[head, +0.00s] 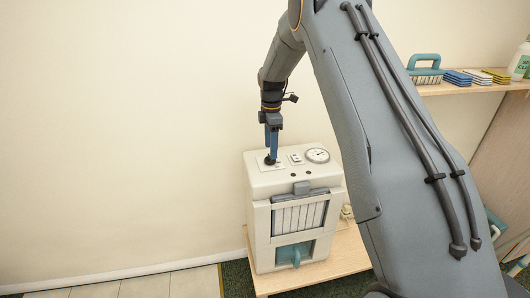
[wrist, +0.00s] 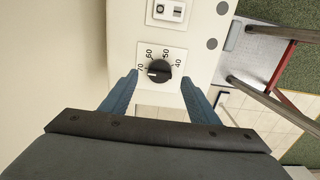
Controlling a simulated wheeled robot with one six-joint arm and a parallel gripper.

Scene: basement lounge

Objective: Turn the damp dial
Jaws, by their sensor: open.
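The damp dial (wrist: 159,70) is a black round knob on a white plate with the numbers 40, 50, 60 and 70 around it. Its white mark points toward 70 in the wrist view. It sits on top of a cream dehumidifier (head: 257,222). My gripper (wrist: 160,88) is open, with one blue finger on each side of the knob's near side. In the head view my gripper (head: 270,155) is over the left part of the machine's top, at the knob. I cannot tell whether the fingers touch the knob.
A small switch panel (head: 295,158) and a round gauge (head: 317,155) are on the machine's top, right of the dial. The machine stands on a wooden table (head: 345,262) beside the wall. A shelf (head: 470,88) at the right holds a brush (head: 425,70) and several sponges.

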